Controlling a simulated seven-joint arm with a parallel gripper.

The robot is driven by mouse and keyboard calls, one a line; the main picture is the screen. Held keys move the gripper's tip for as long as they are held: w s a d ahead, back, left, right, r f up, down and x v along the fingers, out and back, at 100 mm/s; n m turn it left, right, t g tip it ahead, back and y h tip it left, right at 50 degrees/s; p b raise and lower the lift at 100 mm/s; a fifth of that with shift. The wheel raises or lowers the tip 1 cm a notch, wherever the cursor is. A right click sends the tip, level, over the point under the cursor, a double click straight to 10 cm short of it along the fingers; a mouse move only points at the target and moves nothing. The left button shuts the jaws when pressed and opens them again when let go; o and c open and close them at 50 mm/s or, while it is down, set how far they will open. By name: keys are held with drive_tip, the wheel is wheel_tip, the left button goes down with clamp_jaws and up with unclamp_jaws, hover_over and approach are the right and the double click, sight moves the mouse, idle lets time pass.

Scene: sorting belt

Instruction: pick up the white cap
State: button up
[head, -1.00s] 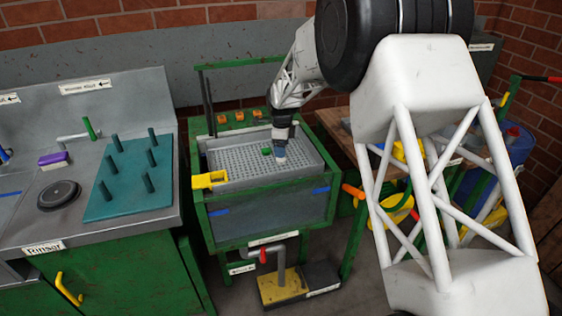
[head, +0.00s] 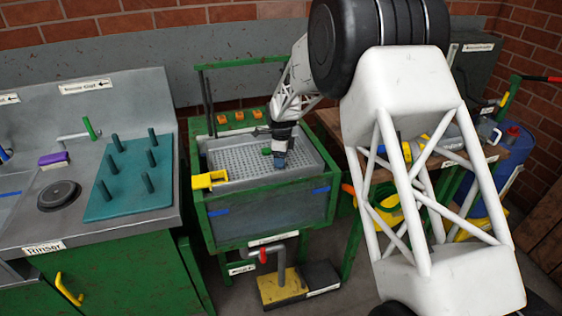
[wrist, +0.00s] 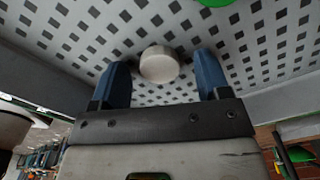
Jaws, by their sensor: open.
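The white cap (wrist: 159,64) is a small round piece on the perforated tray floor in the wrist view. My gripper (wrist: 160,72) is open, with one blue finger on each side of the cap and a gap between the cap and each finger. The cap sits between the fingers, near their tips. In the head view my gripper (head: 280,165) points down into the perforated tray (head: 225,160) of the green-framed basin, and I cannot make out the white cap there.
A green object (head: 267,151) lies on the tray just left of my gripper; a green edge also shows in the wrist view (wrist: 214,2). The tray has raised walls. A yellow piece (head: 209,180) sits on the basin's front left rim. A teal peg board (head: 128,178) stands left.

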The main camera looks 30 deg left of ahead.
drive_tip(key=c, duration=1)
drive_tip(key=shift+c, duration=0.3)
drive_tip(key=shift+r, duration=0.1)
wheel_tip(320, 180, up, 10)
idle(0.7)
